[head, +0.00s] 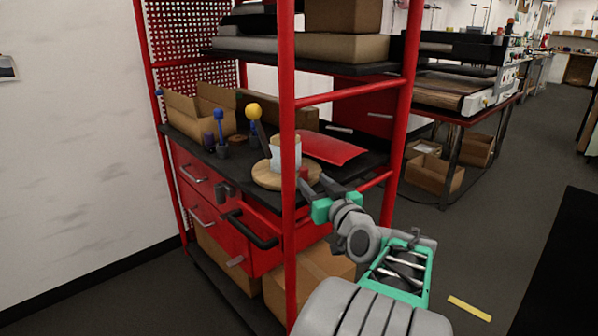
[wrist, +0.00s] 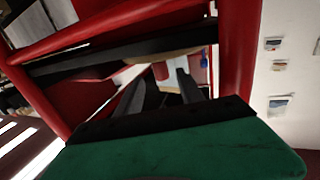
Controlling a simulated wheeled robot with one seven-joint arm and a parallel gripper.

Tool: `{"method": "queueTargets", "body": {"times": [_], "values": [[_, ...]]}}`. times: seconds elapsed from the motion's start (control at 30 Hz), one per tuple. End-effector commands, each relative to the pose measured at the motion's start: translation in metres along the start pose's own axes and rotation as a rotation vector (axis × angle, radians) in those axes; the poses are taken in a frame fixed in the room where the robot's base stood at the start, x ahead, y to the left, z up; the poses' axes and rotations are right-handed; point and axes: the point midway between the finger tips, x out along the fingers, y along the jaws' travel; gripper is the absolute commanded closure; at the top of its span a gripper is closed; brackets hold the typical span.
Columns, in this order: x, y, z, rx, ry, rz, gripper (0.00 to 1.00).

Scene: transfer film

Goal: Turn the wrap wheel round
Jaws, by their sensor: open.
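The wrap wheel looks to be the round pale wooden disc (head: 268,180) lying flat on the dark middle shelf of the red rack. A white cup-like or rolled piece (head: 287,152) and a small red piece stand on it. In the wrist view the disc's edge (wrist: 176,54) shows beyond my fingers, with the red piece (wrist: 160,70) between them. My gripper (head: 312,181) reaches in at the disc's right front side, behind the red front post. Its fingers (wrist: 162,80) are apart and hold nothing. I cannot tell whether they touch the disc.
The red front post (head: 289,230) and right post (head: 401,120) stand close around my arm. A yellow-topped tool (head: 254,115), blue-topped tool (head: 219,125), open cardboard box (head: 195,108) and red sheet (head: 332,149) share the shelf. A black drawer handle (head: 250,232) juts out below.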

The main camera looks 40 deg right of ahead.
Motion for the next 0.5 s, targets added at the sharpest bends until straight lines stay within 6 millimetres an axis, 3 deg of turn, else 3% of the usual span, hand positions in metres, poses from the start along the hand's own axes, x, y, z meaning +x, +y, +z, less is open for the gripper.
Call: {"method": "queueTargets", "body": {"times": [0.23,0.5], "values": [[0.048,-0.003,0.000,0.000,0.000,-0.005,0.55],[0.061,0.000,0.000,0.001,0.000,0.001,0.55]]}}
